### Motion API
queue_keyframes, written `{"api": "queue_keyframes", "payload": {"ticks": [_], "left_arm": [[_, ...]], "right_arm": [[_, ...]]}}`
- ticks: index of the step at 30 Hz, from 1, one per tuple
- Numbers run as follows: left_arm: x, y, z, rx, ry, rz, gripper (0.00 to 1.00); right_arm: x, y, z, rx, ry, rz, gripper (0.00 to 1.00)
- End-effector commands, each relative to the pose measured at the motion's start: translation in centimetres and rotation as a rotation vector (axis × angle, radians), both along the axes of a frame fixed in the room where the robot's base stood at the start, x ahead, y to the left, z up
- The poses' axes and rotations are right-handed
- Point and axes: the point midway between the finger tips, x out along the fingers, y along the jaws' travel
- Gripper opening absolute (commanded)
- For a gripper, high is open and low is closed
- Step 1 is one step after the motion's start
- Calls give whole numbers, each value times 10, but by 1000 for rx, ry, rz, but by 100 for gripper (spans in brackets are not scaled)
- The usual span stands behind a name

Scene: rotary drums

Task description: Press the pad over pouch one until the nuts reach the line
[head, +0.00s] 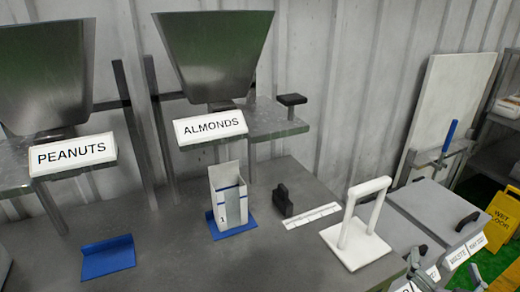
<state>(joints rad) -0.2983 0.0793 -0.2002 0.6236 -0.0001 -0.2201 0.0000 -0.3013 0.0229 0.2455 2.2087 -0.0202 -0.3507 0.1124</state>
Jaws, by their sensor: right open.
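Pouch one (220,214), a white and blue open-topped pouch marked 1, stands upright under the almonds hopper (214,55). A grey window strip runs down its front; I cannot make out nuts or a line in it. A dark pad (291,100) sits on a short post at the right end of the hopper's shelf, above and right of the pouch. My right gripper (446,268) is at the bottom right edge, fingers apart and empty, far from the pad and pouch. My left gripper is out of view.
A blue holder (107,257) lies empty under the peanuts hopper (45,70). Grey lidded bins (432,212) are farther right.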

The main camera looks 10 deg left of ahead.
Motion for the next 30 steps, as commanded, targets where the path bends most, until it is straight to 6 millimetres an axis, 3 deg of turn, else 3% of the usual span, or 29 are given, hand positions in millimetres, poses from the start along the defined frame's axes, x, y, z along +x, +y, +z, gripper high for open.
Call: {"api": "queue_keyframes", "payload": {"ticks": [13, 30], "left_arm": [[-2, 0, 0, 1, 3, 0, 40], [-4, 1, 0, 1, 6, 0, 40]], "right_arm": [[0, 0, 0, 0, 0, 0, 94], [0, 0, 0, 0, 0, 0, 57]]}}
